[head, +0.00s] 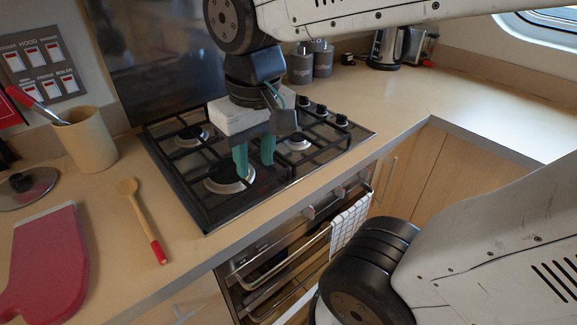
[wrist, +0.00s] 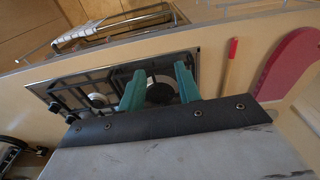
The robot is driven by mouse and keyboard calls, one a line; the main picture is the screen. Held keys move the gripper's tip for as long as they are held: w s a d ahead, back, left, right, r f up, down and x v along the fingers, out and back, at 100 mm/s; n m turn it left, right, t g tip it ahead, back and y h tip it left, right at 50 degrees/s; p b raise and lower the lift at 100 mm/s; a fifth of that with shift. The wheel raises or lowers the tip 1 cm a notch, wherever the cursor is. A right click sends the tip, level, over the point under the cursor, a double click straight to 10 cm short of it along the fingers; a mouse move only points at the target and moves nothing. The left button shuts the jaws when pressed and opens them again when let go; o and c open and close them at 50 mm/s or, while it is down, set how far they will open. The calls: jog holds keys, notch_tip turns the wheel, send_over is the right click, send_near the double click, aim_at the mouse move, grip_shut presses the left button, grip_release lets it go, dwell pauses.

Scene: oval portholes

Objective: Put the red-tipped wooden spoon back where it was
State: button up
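The red-tipped wooden spoon (head: 142,218) lies on the counter between the red board and the stove, its bowl toward the back and its red tip toward the front edge. It also shows in the wrist view (wrist: 230,68), partly cut off by my gripper's body. My gripper (head: 255,172) points down above the stove, to the right of the spoon and apart from it. Its two green fingers stand apart with nothing between them; the wrist view shows the same gap (wrist: 160,90). A beige utensil pot (head: 87,140) stands behind the spoon, with a red-handled utensil (head: 38,105) in it.
The stove (head: 195,190) with raised black grates lies under my gripper. A red board (head: 45,265) and a glass lid (head: 25,187) lie left of the spoon. Canisters (head: 301,65) and a kettle (head: 388,48) stand at the back. The right counter is mostly clear.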

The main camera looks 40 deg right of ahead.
jog(key=s+d, duration=0.2)
jog(key=s, duration=0.1)
jog(key=s+f, duration=0.1)
jog(key=s, duration=0.1)
jog(key=shift+d+f, duration=0.1)
jog(key=shift+d, duration=0.3)
